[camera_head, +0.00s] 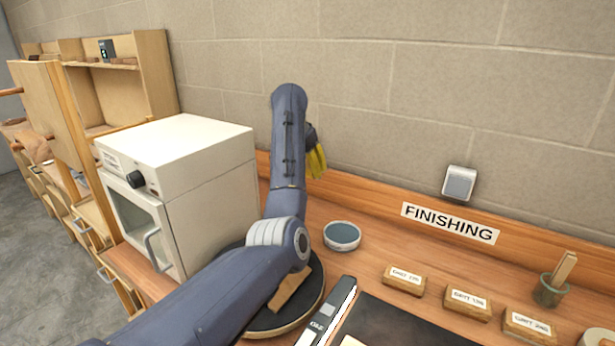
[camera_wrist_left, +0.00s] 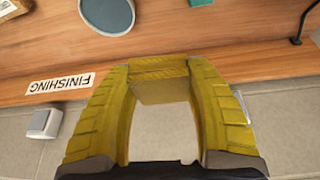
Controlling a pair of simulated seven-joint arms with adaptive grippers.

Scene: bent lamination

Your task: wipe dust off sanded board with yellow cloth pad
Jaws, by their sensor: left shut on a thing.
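My left gripper (camera_head: 317,165) is raised near the back wall, above the bench and well apart from its top. In the left wrist view its two yellow fingers (camera_wrist_left: 160,68) are shut on a yellow pad (camera_wrist_left: 166,92), which sits between the fingertips. In the head view the pad cannot be told apart from the yellow fingers. A light wooden piece (camera_head: 291,289) lies on a round black disc (camera_head: 313,300), partly hidden by my left arm; I cannot tell whether it is the sanded board. No dust can be made out. My right gripper is not in view.
A white oven-like box (camera_head: 185,145) stands left of my arm. A round blue-topped tin (camera_head: 342,236), labelled grit blocks (camera_head: 404,279), a small pot (camera_head: 549,291) and a dark mat (camera_head: 410,330) are on the bench. A grey box (camera_head: 459,184) is on the wall.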

